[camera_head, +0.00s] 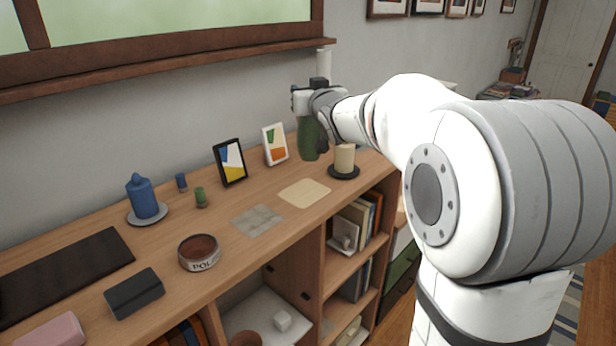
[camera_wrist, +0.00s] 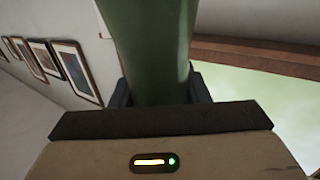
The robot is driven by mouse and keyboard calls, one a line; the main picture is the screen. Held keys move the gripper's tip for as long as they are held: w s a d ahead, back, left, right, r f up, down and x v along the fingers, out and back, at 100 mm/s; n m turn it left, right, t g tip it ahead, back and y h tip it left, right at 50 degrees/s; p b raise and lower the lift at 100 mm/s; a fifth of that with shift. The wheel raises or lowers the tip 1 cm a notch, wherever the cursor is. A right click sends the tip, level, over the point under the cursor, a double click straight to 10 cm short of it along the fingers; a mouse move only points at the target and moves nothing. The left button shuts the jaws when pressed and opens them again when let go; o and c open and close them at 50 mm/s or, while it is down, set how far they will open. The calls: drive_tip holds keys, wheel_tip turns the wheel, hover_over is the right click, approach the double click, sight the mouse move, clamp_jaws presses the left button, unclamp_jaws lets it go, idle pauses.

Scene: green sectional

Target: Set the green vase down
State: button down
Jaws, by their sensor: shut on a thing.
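The green vase (camera_head: 308,140) is at the back right of the wooden cabinet top in the head view, behind the cream candle. My gripper (camera_head: 318,122) is shut on the upper part of the vase, and my wrist partly covers it. In the wrist view the green vase (camera_wrist: 152,50) fills the upper middle, between the two dark fingers of my gripper (camera_wrist: 158,88). The vase looks upright. Its base is near the cabinet top (camera_head: 235,196), but I cannot tell whether it touches.
A cream candle on a dark dish (camera_head: 344,163) stands just in front right of the vase. A white picture frame (camera_head: 275,145) and a black one (camera_head: 230,162) stand to its left. A cream mat (camera_head: 304,193) and a grey mat (camera_head: 257,220) lie bare in front.

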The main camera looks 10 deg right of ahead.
sight(308, 131)
wheel_tip(308, 131, down, 6)
drive_tip(key=shift+w+r+p, duration=0.1)
drive_tip(key=shift+r+p, duration=0.05)
drive_tip(key=shift+p, duration=0.25)
drive_tip(key=shift+f+p, duration=0.45)
drive_tip(key=shift+f, duration=1.5)
drive_tip(key=c, duration=1.3)
unclamp_jaws()
drive_tip(key=shift+f, duration=0.2)
drive_tip(key=o, duration=0.5)
drive_tip(key=shift+r, duration=0.1)
